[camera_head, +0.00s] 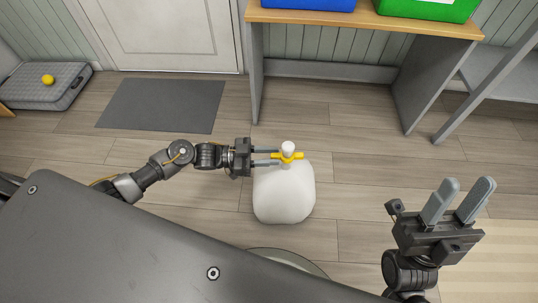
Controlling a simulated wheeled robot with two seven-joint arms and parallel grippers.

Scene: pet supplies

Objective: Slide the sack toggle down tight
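A plump white sack (284,195) stands upright on the wood floor. Its narrow neck ends in a white knob (288,147) on top. A yellow toggle (289,157) with short side arms sits around the neck, just under the knob and above the sack's shoulder. My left gripper (277,157) reaches in from the left at toggle height. Its two fingers are apart, with a gap between them, and their tips are at the toggle's left side; contact is hard to tell. My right gripper (465,188) is open and empty, at the lower right, far from the sack.
A wooden bench (365,17) with a blue bin (308,3) and a green bin (428,8) stands behind. A grey mat (162,106) lies before the door. A grey case (42,88) with a yellow ball (47,79) is far left. Floor around the sack is clear.

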